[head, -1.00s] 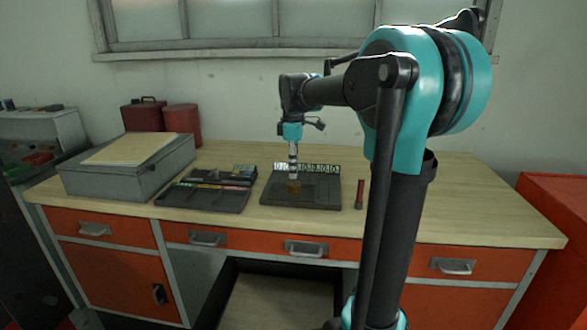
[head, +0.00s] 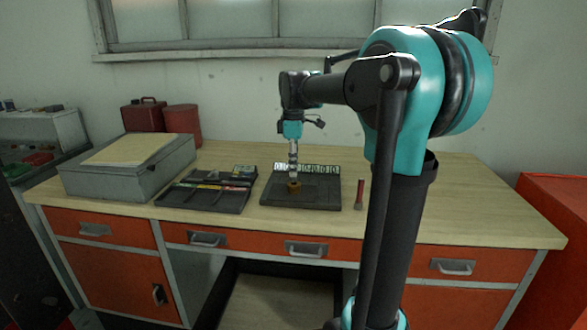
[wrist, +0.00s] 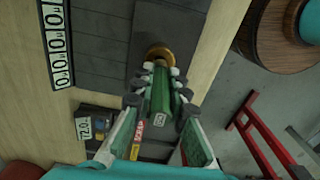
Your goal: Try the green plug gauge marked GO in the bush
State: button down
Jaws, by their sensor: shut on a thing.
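My gripper (head: 293,150) is above the dark board on the bench and points down. The bronze bush (head: 294,187) stands on the dark board directly below my gripper. The bush also shows in the wrist view (wrist: 160,52), just beyond the fingertips. The fingers hide the lower end of the gauge, so I cannot tell whether it is inside the bush or just over it.
A black tray (head: 215,202) with several coloured tools lies left of the board (head: 325,198). A strip of number plates (head: 318,168) stands at the board's back. A small red cylinder (head: 360,192) stands to the right. A grey case (head: 95,184) sits far left. The right bench top is clear.

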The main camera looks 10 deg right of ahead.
jog(key=shift+r, duration=0.5)
jog(key=shift+r, duration=2.45)
